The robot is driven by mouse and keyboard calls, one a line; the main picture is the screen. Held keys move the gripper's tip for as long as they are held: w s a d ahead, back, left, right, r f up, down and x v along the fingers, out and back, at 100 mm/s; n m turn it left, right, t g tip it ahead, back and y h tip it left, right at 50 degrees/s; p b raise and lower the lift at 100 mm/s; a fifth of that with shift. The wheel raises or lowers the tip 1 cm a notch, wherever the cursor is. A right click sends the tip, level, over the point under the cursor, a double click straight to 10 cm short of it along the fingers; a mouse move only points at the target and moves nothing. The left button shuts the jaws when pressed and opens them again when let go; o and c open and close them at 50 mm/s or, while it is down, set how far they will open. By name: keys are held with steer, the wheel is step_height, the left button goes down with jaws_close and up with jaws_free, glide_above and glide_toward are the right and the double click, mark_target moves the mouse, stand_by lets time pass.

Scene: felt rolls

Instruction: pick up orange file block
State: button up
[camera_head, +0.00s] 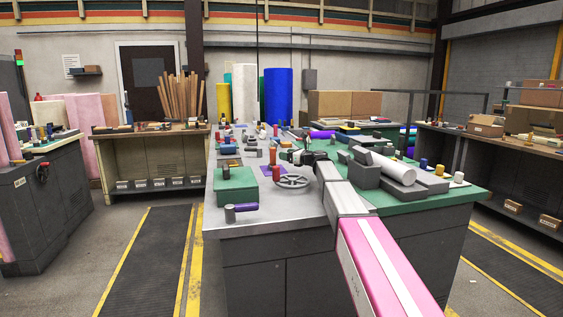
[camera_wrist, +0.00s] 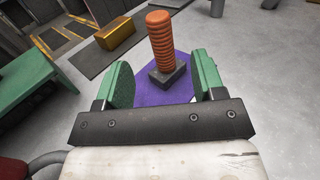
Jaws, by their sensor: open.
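The orange file block shows in the wrist view as an upright orange ribbed handle (camera_wrist: 160,40) on a dark grey block (camera_wrist: 167,72). It stands on a purple pad (camera_wrist: 150,94) on the grey bench top. My gripper (camera_wrist: 163,82) is open, with one green finger pad on each side of the lower part of the file block in the picture. I see no clear contact with it. In the head view my gripper (camera_head: 291,156) is over the bench, just right of the small orange-red handle (camera_head: 273,157) above the purple pad (camera_head: 276,171).
A spoked handwheel (camera_head: 292,181) and a green box (camera_head: 236,188) sit nearer on the bench. A purple-handled tool (camera_head: 241,210) lies at the front left. A brass-coloured block (camera_wrist: 116,36) lies beyond the pad. The floor aisles beside the bench are clear.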

mark_target(273, 158)
steer(key=shift+w, duration=0.2)
steer(key=x, duration=0.4)
steer(key=shift+w, duration=0.15)
steer(key=shift+r+x, duration=0.2)
steer(key=shift+x, duration=1.35)
steer(key=shift+r+x, duration=0.25)
steer(key=shift+x, duration=1.25)
steer(key=shift+s+a, duration=0.15)
steer(key=shift+s, duration=0.05)
steer(key=shift+c, duration=0.3)
steer(key=c, duration=1)
